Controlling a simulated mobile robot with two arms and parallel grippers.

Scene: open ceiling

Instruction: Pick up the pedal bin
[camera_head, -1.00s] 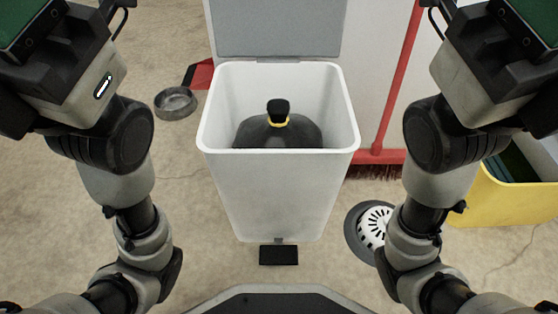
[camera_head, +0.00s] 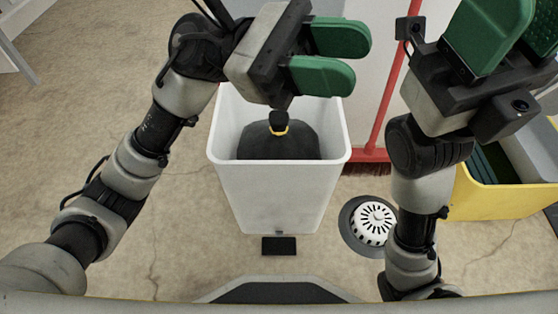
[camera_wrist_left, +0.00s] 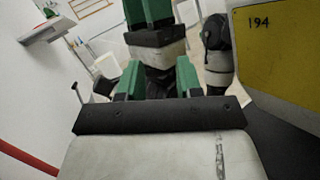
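The white pedal bin (camera_head: 275,197) stands upright on the floor in the middle of the head view. A tied black bag with a yellow band (camera_head: 278,142) sits inside it, and a black pedal (camera_head: 279,246) is at its front foot. My left gripper (camera_head: 340,57) is above the bin's back rim in the picture, open and empty, and hides most of the raised lid. Its green fingers also show apart in the left wrist view (camera_wrist_left: 158,80). My right gripper (camera_head: 515,38) is at the upper right, apart from the bin, its green fingers apart with nothing between them.
A red broom (camera_head: 386,105) stands behind the bin to the right. A round grey thing with a white slotted top (camera_head: 370,219) lies on the floor right of the bin. A yellow container (camera_head: 485,197) is farther right. Floor left of the bin is clear beyond my arm.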

